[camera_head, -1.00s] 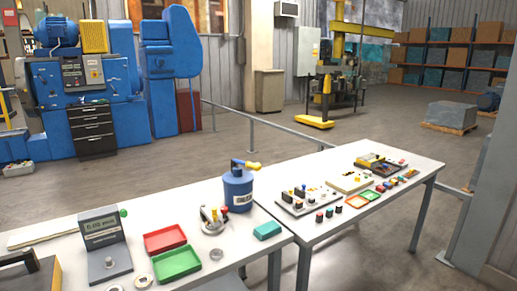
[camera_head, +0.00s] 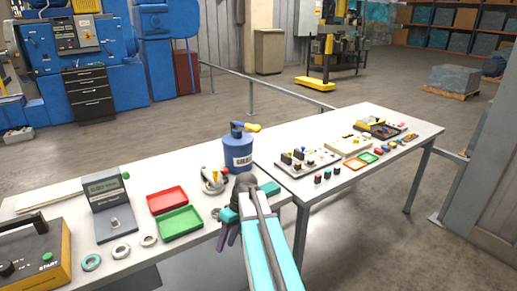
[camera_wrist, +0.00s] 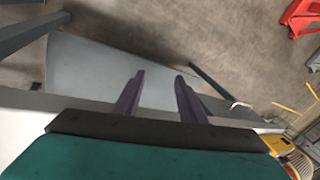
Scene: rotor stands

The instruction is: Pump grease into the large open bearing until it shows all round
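A blue grease can (camera_head: 238,153) with a dark blue top and yellow nozzle stands upright near the right end of the near table. Several metal rings lie along the front edge, among them one with a teal centre (camera_head: 91,262), a plain one (camera_head: 121,251) and another (camera_head: 149,239). I cannot tell which is the large open bearing; no grease is discernible. My gripper (camera_head: 228,236) is at the table's front edge, below the can in the picture and apart from it. In the wrist view its purple fingers (camera_wrist: 158,92) are spread, with nothing between them.
A red tray (camera_head: 167,200), a green tray (camera_head: 180,222), a digital gauge (camera_head: 106,190) and a yellow START box (camera_head: 36,262) stand on the near table (camera_head: 60,205). A small grey fixture (camera_head: 213,181) sits left of the can. A second table (camera_head: 340,186) adjoins at right.

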